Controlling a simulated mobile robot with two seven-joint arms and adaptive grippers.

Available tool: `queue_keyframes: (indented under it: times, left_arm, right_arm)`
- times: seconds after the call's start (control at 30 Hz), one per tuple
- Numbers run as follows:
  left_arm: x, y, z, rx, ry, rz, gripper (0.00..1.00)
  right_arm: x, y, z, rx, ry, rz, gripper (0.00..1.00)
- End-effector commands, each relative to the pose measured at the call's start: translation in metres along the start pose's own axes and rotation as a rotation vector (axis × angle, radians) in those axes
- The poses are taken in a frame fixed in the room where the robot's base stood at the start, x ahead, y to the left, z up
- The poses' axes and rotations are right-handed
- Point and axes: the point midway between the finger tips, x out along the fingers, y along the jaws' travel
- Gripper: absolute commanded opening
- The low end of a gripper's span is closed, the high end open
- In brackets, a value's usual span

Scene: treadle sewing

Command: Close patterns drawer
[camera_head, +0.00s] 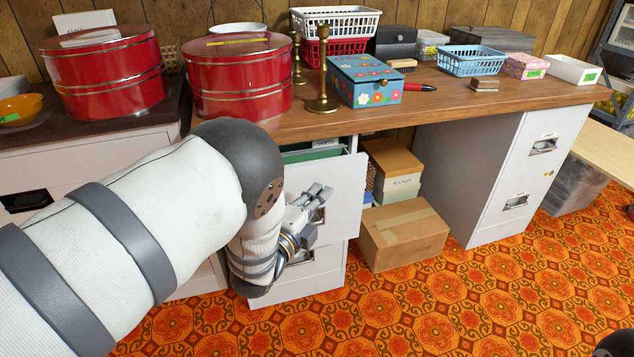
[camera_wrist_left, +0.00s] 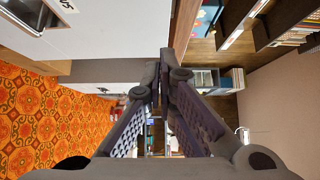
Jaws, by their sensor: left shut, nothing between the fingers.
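The patterns drawer (camera_head: 345,189) is the upper drawer of the desk's left pedestal. It is pulled out, and green folders (camera_head: 312,154) show inside behind its pale front. My left gripper (camera_head: 322,191) is shut and empty. In the head view it overlaps the drawer front and hides part of its handle; I cannot tell whether it touches. In the left wrist view the closed fingers (camera_wrist_left: 167,56) point upward in the picture, beside a large pale panel at the left.
A lower drawer (camera_head: 310,276) sits below. Cardboard boxes (camera_head: 403,235) stand on the floor right of the pedestal. Patterned carpet (camera_head: 480,300) is open in front.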

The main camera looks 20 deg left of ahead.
Motion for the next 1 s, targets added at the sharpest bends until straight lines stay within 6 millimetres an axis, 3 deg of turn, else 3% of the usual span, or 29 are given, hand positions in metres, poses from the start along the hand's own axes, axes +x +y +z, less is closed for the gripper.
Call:
queue_keyframes:
  times: [0.1,0.3,0.77,1.0]
  left_arm:
    - [0.021,0.002,0.006,-0.001,-0.003,0.0,0.0]
    - [0.039,0.001,0.025,-0.001,-0.002,0.001,0.0]
    - [0.044,0.002,0.031,-0.001,-0.001,0.001,0.0]
    - [0.081,0.013,0.069,0.0,-0.002,0.004,0.0]
  right_arm:
    - [0.005,0.0,0.0,0.0,-0.007,0.0,0.4]
    - [0.008,0.0,0.0,0.0,-0.011,0.0,0.4]
    - [0.01,0.0,-0.001,0.0,-0.015,0.0,0.4]
    - [0.047,0.0,-0.004,0.0,-0.064,0.002,0.4]
